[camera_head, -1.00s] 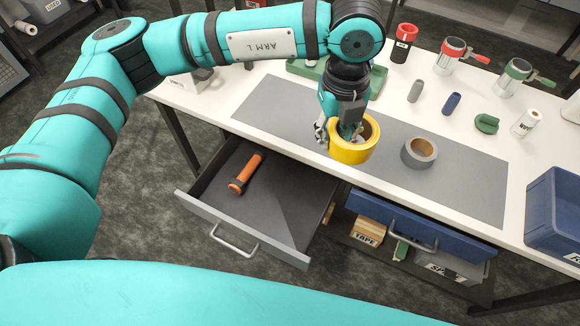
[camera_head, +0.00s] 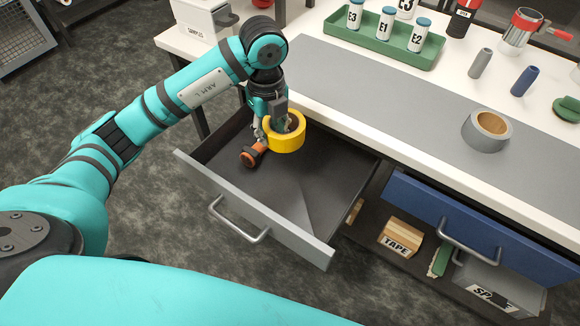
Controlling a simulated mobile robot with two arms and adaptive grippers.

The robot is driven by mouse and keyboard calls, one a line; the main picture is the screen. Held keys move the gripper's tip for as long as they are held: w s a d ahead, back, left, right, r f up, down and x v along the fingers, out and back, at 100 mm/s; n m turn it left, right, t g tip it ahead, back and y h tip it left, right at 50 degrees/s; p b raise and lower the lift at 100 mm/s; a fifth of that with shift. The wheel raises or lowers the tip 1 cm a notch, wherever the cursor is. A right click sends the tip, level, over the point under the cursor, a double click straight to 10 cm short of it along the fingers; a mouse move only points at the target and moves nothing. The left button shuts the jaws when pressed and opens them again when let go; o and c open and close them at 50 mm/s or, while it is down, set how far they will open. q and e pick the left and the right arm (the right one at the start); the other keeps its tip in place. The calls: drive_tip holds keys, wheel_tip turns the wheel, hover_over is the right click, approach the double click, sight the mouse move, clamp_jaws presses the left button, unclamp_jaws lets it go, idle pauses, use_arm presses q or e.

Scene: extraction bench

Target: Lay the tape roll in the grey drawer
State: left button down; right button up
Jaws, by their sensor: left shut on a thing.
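My left gripper (camera_head: 276,128) is shut on the wall of a yellow tape roll (camera_head: 287,145). It holds the roll over the back part of the open grey drawer (camera_head: 322,252); I cannot tell how far above the drawer floor the roll is. An orange and black flashlight (camera_head: 250,156) lies in the drawer, just left of the roll in the picture and partly hidden by the gripper. A second tape roll, grey with a tan core (camera_head: 486,130), lies on the grey mat. My right gripper is not in view.
The right half of the drawer floor is bare. A blue drawer (camera_head: 482,227) is to its right, with a box marked TAPE (camera_head: 400,237) on the shelf below. A green tray (camera_head: 350,37) with labelled bottles stands on the white bench. A grey and a blue cylinder stand farther right.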

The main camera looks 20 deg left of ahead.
use_arm(q)
drive_tip(key=b, duration=0.2)
hover_over(282, 169)
drive_tip(key=s, duration=0.4)
drive_tip(key=f, duration=0.8)
drive_tip(key=a+f, duration=0.1)
drive_tip(key=f, duration=0.3)
drive_tip(key=shift+w+f, duration=0.2)
drive_tip(key=shift+f, duration=0.15)
drive_tip(key=shift+w+d+f, duration=0.1)
drive_tip(key=shift+f, duration=0.05)
drive_tip(key=w, duration=0.2)
drive_tip(key=w+d, duration=0.1)
drive_tip(key=shift+w, duration=0.4)
drive_tip(key=shift+f, duration=0.55)
drive_tip(key=shift+a, duration=0.1)
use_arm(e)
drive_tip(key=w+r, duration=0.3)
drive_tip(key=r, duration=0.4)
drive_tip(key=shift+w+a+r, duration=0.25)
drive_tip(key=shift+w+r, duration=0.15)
use_arm(q)
drive_tip(key=shift+f, duration=0.15)
